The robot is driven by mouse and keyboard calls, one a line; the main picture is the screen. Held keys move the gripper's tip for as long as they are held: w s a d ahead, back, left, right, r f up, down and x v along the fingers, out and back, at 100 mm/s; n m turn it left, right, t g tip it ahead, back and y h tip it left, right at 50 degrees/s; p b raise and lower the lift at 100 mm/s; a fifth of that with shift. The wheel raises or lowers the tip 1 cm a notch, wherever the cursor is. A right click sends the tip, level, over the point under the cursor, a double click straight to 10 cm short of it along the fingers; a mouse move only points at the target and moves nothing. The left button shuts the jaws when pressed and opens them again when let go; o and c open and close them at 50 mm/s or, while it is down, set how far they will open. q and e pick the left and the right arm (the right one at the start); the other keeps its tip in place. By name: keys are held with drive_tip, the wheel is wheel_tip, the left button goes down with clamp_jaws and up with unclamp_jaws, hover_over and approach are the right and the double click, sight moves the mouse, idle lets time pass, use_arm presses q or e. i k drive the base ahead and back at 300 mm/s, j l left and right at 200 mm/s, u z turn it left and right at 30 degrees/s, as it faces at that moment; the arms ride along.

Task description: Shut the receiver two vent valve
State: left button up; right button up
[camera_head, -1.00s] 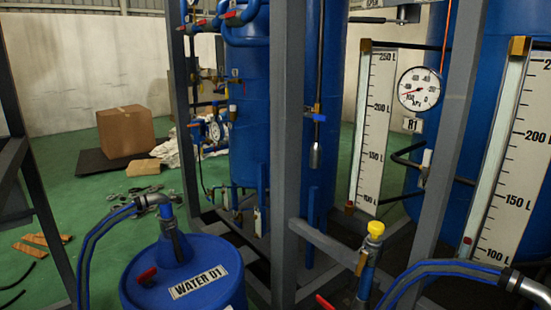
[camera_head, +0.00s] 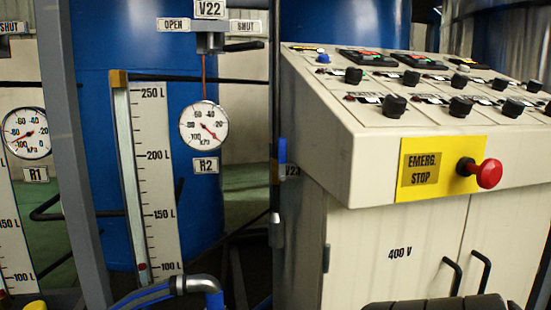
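The vent valve labelled V22 (camera_head: 209,42) is at the top of the view, above the gauge marked R2 (camera_head: 204,127). Its black lever (camera_head: 245,46) points right, under the SHUT plate (camera_head: 245,27); the OPEN plate (camera_head: 173,25) is on the left. The red gauge needle points down and right, near the 0 end. The blue receiver (camera_head: 100,120) stands behind the level scale (camera_head: 155,190). Neither gripper is recognisable. A dark ribbed shape is cut off at the bottom right edge; I cannot tell what it is.
A control cabinet (camera_head: 390,250) with black knobs and a red emergency stop button (camera_head: 489,173) fills the right side. A grey frame post (camera_head: 70,150) stands at the left, beside the R1 gauge (camera_head: 26,133). A bent hose fitting (camera_head: 195,284) rises at the bottom.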

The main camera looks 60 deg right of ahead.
sight(281, 141)
drive_tip(key=z, duration=1.9)
